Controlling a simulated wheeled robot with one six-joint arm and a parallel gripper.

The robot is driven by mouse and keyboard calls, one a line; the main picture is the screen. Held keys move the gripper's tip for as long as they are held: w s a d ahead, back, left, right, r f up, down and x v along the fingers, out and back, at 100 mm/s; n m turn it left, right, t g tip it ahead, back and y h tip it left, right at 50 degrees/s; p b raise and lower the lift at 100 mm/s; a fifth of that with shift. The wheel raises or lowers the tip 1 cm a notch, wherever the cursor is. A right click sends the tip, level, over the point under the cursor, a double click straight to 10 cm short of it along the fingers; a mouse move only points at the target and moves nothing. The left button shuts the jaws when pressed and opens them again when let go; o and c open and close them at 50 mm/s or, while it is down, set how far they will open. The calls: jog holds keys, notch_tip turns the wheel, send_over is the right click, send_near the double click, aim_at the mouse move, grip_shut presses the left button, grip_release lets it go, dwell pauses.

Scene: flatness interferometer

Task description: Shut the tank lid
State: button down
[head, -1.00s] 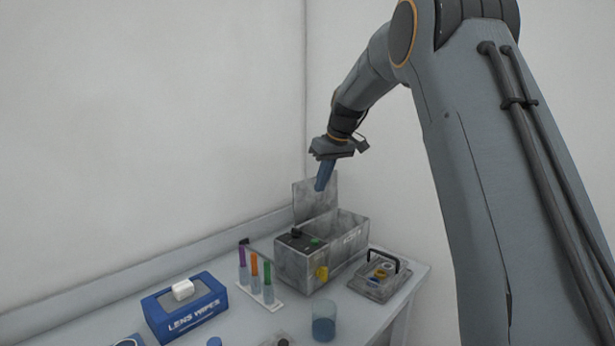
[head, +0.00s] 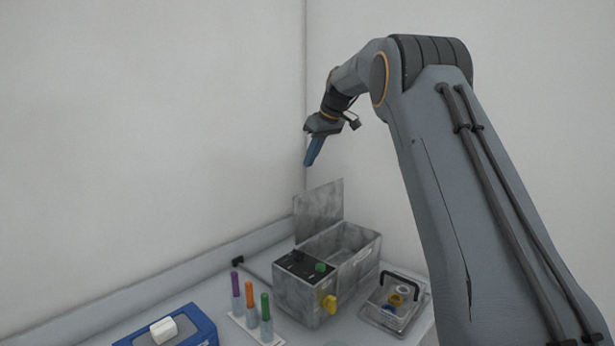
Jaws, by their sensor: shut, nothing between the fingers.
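The tank (head: 358,277) is a grey metal box on the bench, with an open compartment at its right part. Its lid (head: 319,211) stands raised, nearly upright, along the back left edge of the opening. A control panel with a green knob (head: 320,267) is on its left part, and a yellow tap (head: 329,304) is on its front. My gripper (head: 309,164) is shut and empty, with blue fingers pointing down. In the picture it is above the lid's top edge, with a visible gap between them.
A rack of coloured-cap tubes (head: 250,327) stands left of the tank. A blue wipes box (head: 180,330) is at the lower left. A tray with a black handle (head: 397,300) stands right of the tank. Walls meet in a corner behind.

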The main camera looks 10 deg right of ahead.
aim_at(316, 208)
notch_tip(316, 208, down, 9)
jog(key=p, duration=0.6)
jog(key=shift+w+p, duration=0.2)
jog(key=shift+p, duration=0.15)
jog(key=shift+f, duration=0.1)
jog(key=shift+s+d+b, duration=0.1)
jog(key=shift+d+b, duration=0.1)
jog(key=shift+b, duration=0.35)
jog(key=shift+s+b, duration=0.2)
jog(key=shift+b, duration=0.35)
